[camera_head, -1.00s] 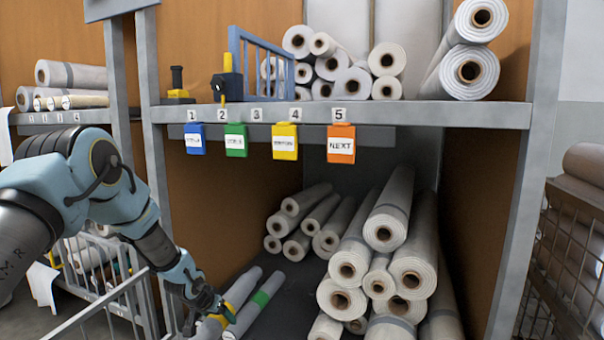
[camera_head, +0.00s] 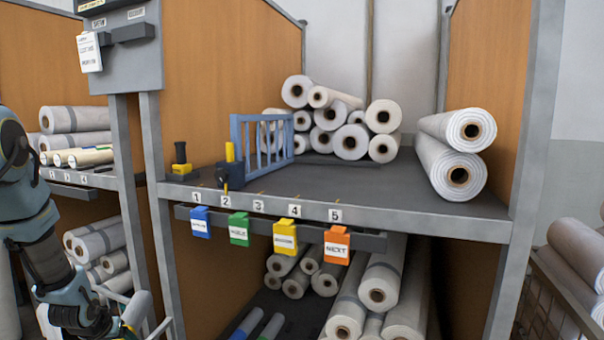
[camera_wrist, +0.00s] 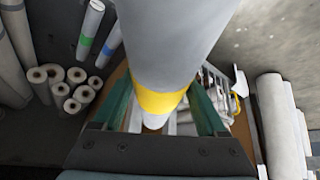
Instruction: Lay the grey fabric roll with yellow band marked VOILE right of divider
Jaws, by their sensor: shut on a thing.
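My gripper (camera_wrist: 162,108) is shut around the grey fabric roll (camera_wrist: 165,40) at its yellow band, with a green finger on each side. The roll runs from the top of the wrist view down between the fingers. No VOILE lettering is readable. In the head view my gripper shows at the lower left, and the roll's end (camera_head: 136,308) sticks up beside it, left of the shelf post. The blue barred divider (camera_head: 262,150) stands upright on the upper shelf (camera_head: 370,185). Right of it, the front and middle of the shelf are bare.
Several white rolls (camera_head: 350,141) are stacked behind the divider, and two large rolls (camera_head: 455,155) lie at the shelf's right end. A black and yellow tool (camera_head: 229,170) stands at its front left. Coloured tags (camera_head: 285,237) hang below the edge. A grey post (camera_head: 163,200) stands between roll and shelf.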

